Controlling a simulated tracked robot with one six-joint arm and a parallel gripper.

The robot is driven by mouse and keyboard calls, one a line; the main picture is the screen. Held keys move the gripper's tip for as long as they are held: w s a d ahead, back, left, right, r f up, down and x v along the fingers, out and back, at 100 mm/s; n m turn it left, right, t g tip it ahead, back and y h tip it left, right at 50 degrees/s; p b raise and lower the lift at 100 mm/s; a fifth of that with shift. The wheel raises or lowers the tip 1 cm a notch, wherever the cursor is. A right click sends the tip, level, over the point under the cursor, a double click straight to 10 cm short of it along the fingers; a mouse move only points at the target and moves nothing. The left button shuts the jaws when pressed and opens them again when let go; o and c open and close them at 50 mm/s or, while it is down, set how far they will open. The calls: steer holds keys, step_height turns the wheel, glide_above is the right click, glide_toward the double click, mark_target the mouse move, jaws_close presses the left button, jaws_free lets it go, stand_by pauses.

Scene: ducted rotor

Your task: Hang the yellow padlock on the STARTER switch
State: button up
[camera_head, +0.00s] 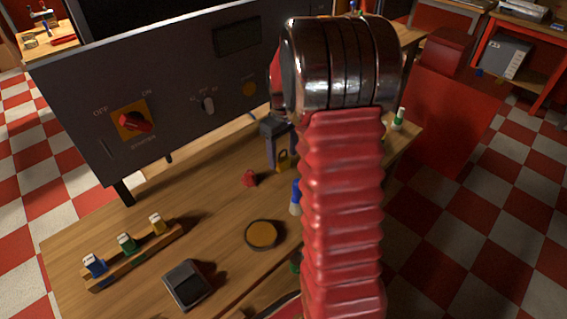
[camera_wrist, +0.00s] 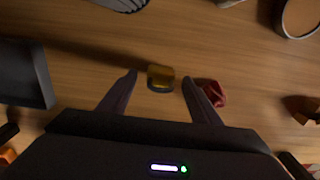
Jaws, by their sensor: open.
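The STARTER switch (camera_head: 135,122) is a red rotary knob on a yellow square plate, at the left of the upright grey panel in the head view. The yellow padlock (camera_wrist: 160,77) lies on the wooden table, between and slightly beyond my open fingertips in the wrist view. A gap shows on each side of it. In the head view the padlock (camera_head: 284,161) is partly hidden by my gripper (camera_head: 279,157), which points down over it. My gripper (camera_wrist: 160,80) is open and empty. The padlock's shackle cannot be made out clearly.
A red object (camera_wrist: 213,92) lies close beside my right finger. On the table (camera_head: 210,213) are a rack (camera_head: 135,258) of small coloured padlock-like blocks, a round orange-topped disc (camera_head: 261,234) and a dark box (camera_head: 187,284). The grey panel (camera_head: 180,90) stands behind. My arm hides the table's right part.

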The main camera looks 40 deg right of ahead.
mark_target(283, 159)
steer(key=shift+f, duration=1.6)
steer(key=shift+c, duration=0.2)
steer(key=c, duration=1.2)
steer(key=shift+o, duration=0.2)
steer(key=shift+r, duration=0.1)
step_height(283, 159, up, 10)
steer(key=shift+f, duration=0.1)
